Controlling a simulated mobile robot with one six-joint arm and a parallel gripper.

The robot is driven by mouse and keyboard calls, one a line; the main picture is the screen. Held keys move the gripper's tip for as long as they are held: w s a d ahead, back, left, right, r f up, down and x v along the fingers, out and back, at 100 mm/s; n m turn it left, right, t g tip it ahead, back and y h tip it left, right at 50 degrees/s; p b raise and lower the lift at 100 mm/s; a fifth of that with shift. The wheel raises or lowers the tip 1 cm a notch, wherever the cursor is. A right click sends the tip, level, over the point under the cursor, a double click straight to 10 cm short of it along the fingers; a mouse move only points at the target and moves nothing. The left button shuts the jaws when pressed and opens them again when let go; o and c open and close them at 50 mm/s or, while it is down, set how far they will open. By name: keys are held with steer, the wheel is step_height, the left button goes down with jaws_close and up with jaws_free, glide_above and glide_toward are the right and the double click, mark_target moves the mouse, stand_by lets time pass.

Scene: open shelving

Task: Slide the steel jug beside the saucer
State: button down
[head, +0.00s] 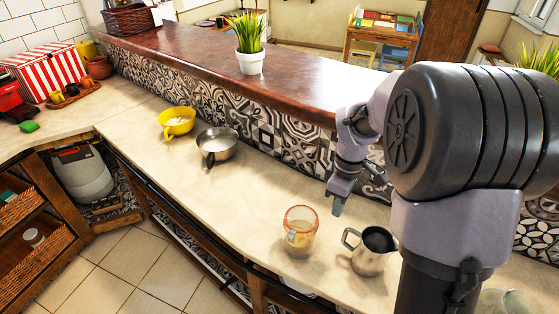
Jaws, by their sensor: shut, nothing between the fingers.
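The steel jug (370,260) stands upright on the pale counter at the right, its dark open mouth up and its handle toward the left. My gripper (338,208) is shut and empty, pointing down above the counter, behind and to the left of the jug and apart from it. I cannot make out a saucer clearly. A clear cup with an orange rim (299,238) stands left of the jug, with a small gap between them; what lies under the cup is hard to tell.
A steel pan (217,153) and a yellow bowl (176,127) stand farther left on the counter (250,205). The tiled wall (300,145) rises behind. The counter's front edge runs close to the cup. A glass item (508,302) shows at the bottom right, partly cut off.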

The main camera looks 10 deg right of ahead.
steer(key=f+b, duration=0.1)
steer(key=f, duration=0.2)
steer(key=d+f+b, duration=0.1)
steer(key=f, duration=0.2)
steer(key=f+b, duration=0.2)
steer(key=f, duration=0.1)
steer(key=shift+s+d+f, duration=0.2)
steer(key=shift+s+f, duration=0.1)
steer(key=shift+s, duration=0.1)
steer(key=shift+f, duration=0.5)
steer(key=s+d+p, duration=0.2)
steer(key=s+d, duration=0.4)
steer(key=d, duration=0.1)
steer(key=s+d+p, duration=0.2)
steer(key=s+d, duration=0.5)
steer(key=shift+r, duration=0.15)
